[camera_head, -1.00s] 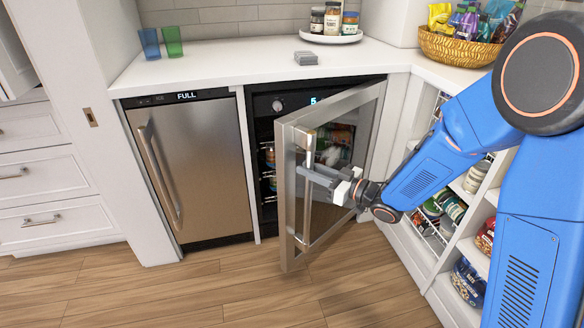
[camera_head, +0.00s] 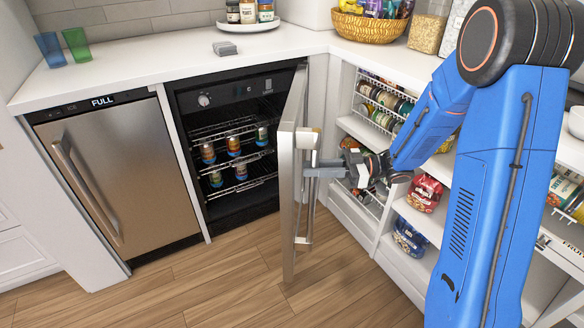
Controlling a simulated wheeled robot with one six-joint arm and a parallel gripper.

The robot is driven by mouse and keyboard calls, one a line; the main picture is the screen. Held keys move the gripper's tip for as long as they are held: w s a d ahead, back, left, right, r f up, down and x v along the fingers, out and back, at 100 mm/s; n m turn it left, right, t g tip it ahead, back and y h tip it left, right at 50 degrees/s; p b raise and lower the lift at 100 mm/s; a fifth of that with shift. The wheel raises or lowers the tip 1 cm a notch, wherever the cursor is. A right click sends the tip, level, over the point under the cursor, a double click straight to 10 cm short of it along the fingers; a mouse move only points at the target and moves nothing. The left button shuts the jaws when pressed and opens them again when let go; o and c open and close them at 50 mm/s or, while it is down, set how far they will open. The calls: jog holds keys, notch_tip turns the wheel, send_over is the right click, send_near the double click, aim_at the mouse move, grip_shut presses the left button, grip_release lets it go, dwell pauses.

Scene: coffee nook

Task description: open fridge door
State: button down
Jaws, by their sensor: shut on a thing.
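The fridge (camera_head: 225,185) stands under the counter. Its wire shelves hold several cans (camera_head: 234,146). The fridge door (camera_head: 290,185) is swung well out, hinged on its right side, and I see it nearly edge-on. A vertical metal handle (camera_head: 309,215) runs along the door's outer face. My gripper (camera_head: 312,171) reaches in from the right and is shut on the handle near its upper part. The fingertips are partly hidden against the handle and door edge.
A steel ice maker (camera_head: 125,175) with its own handle stands left of the fridge. Open shelves (camera_head: 415,215) with food packs lie close on the right, behind my arm. The wooden floor (camera_head: 240,285) in front is clear.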

jog(key=d, duration=1.1)
jog(key=shift+w, duration=0.4)
jog(key=c, duration=1.6)
grip_release()
notch_tip(320, 180, up, 10)
